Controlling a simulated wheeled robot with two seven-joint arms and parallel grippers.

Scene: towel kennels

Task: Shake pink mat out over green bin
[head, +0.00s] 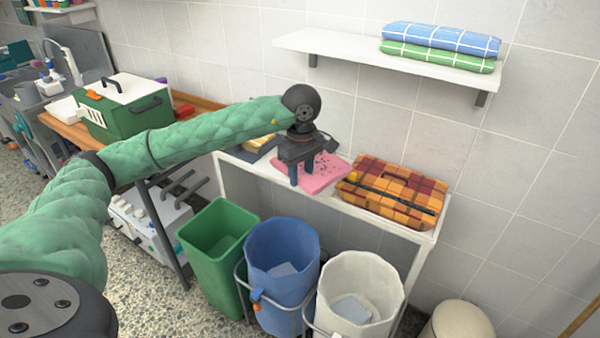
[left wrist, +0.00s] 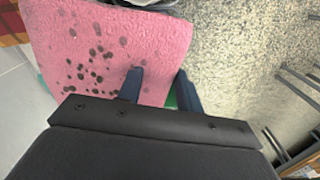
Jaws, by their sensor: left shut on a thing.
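The pink mat (head: 322,178) lies flat at the front of the white counter, dotted with dark specks. It also shows in the left wrist view (left wrist: 105,40), where the specks gather near its middle. My left gripper (head: 309,172) is over the mat's near left part, pointing down. In the left wrist view its two dark blue fingers (left wrist: 160,88) straddle the mat's edge, shut on it. The green bin (head: 217,240) stands on the floor below and left of the mat, open at the top. My right gripper is not in view.
A blue bin (head: 281,240) and a white bin (head: 345,270) stand right of the green bin. A plaid case (head: 394,192) sits right of the mat. A wall shelf (head: 350,57) with folded towels (head: 440,45) hangs above. A green carrier (head: 123,108) sits at left.

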